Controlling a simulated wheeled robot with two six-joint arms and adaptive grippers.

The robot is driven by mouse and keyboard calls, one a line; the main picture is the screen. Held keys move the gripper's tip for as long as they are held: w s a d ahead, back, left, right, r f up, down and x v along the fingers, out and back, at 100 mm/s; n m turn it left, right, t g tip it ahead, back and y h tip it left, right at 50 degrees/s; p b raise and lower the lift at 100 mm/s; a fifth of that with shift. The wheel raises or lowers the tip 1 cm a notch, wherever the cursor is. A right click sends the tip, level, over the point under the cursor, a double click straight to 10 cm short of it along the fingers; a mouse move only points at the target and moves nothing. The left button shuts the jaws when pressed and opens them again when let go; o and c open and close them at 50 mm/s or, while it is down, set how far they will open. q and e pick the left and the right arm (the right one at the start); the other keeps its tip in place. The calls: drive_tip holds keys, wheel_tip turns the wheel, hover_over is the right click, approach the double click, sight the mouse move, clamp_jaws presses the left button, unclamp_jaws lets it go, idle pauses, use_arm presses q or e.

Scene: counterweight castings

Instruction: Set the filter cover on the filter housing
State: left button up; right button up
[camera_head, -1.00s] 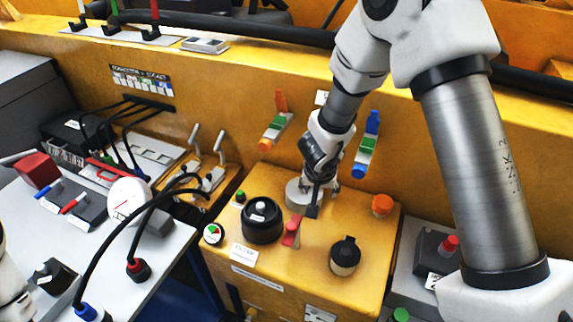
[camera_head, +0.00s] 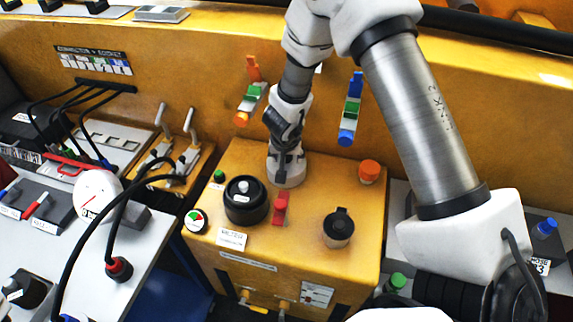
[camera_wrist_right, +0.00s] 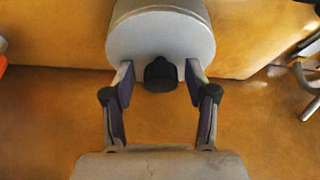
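The filter cover, a light grey disc (camera_head: 295,178) with a black knob, sits on the yellow block; the wrist view shows its grey side (camera_wrist_right: 160,35) and the knob (camera_wrist_right: 160,75). My right gripper (camera_head: 284,165) is at the cover. Its fingers (camera_wrist_right: 158,80) are open either side of the knob, with gaps visible between. The filter housing, a black round body (camera_head: 246,203) with a light stud on top, stands left of the cover behind a filter label. My left gripper is not in view.
A red latch (camera_head: 281,208) stands just right of the housing. A dark capped filler (camera_head: 338,228) and an orange cap (camera_head: 369,171) are further right. A round gauge (camera_head: 195,221) is left of the housing. The yellow wall rises behind.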

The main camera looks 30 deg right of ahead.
drive_tip(key=shift+s, duration=0.2)
clamp_jaws()
drive_tip(key=shift+w, duration=0.15)
